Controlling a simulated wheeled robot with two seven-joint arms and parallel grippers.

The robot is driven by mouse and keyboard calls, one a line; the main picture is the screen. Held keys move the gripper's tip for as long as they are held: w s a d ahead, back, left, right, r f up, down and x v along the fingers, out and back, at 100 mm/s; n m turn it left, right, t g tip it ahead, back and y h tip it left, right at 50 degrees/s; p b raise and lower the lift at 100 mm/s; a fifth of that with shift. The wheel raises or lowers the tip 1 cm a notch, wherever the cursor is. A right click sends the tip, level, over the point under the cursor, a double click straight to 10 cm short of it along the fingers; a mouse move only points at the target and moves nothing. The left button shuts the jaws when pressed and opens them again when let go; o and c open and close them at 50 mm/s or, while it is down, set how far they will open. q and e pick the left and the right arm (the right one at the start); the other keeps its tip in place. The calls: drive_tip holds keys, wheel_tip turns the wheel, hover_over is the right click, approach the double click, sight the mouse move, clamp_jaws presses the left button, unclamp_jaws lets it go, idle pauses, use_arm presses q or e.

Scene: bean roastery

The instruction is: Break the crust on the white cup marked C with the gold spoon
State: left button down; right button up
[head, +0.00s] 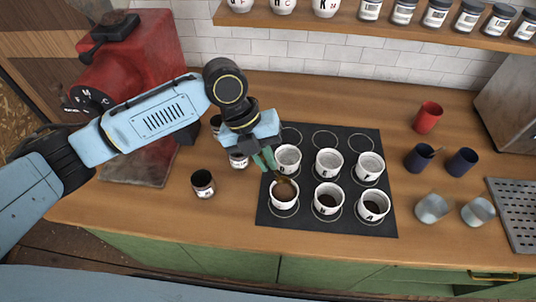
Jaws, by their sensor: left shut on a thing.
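My left gripper (265,160) has green fingertips and is shut on a thin spoon (281,180), which looks gold-brown. The spoon slants down into the front-left white cup (284,197) on the black mat (310,226). Its tip is at the dark contents of that cup; I cannot tell how deep it reaches. The letter on this cup is too small to read surely. Beside it stand a white cup that seems marked H (327,203) and one marked A (372,211). My right gripper is not in view.
Behind them are three more white cups, the middle one (328,167) close by. Red (428,118), navy (461,162) and grey cups (431,209) stand right. The counter's front strip is clear.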

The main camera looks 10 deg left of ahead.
use_arm(q)
wheel_tip(320, 180, down, 7)
drive_tip(key=b, duration=0.5)
drive_tip(key=shift+w+d, duration=0.2)
drive_tip(key=shift+d, duration=0.15)
drive_tip(key=shift+w+f, duration=0.1)
drive_tip(key=shift+w, duration=0.05)
